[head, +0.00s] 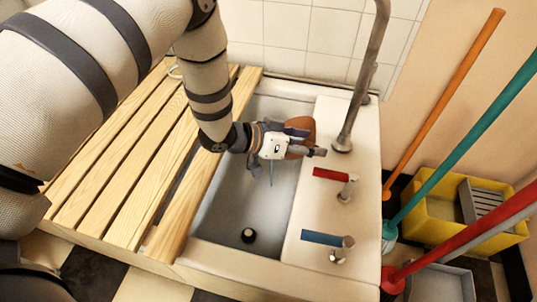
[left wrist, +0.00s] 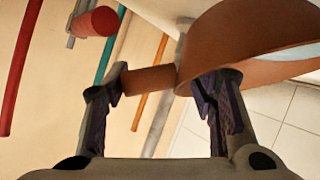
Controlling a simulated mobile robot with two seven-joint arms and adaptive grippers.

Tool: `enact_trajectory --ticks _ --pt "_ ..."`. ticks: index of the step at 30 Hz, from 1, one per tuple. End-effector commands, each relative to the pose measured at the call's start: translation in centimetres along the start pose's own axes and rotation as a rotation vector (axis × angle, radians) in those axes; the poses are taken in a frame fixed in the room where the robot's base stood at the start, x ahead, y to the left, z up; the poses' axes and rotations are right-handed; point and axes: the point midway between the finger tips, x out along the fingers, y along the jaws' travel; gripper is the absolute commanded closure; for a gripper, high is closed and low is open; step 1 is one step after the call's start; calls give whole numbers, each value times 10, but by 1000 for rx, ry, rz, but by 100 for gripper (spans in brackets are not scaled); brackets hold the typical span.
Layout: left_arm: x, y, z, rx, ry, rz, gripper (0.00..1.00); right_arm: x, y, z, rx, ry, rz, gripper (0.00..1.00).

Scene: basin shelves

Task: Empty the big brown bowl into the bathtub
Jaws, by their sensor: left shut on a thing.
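The big brown bowl (head: 302,127) shows in the head view, mostly hidden behind my left gripper (head: 306,142), above the bathtub's right side. In the left wrist view the bowl (left wrist: 230,42) is large, with a stubby brown handle (left wrist: 150,78) between my fingers. My left gripper is shut on it. The bowl looks tilted, and a pale bluish surface shows inside its rim; I cannot tell how full it is. A thin bluish streak hangs below the gripper over the bathtub. The bathtub (head: 225,215) has a grey inside and a dark drain. My right gripper is not in view.
A slatted wooden board (head: 120,180) lies left of the bathtub. A tall tap (head: 358,90) and red and blue handles stand on the right ledge. Long-handled tools and a yellow bucket (head: 440,215) stand further right. The tiled wall is behind.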

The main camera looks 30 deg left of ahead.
Motion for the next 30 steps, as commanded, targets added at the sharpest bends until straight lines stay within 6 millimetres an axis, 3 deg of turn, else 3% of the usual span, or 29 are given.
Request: enact_trajectory --ticks 30 --pt "-7 -4 -4 -28 22 24 100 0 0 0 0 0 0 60"
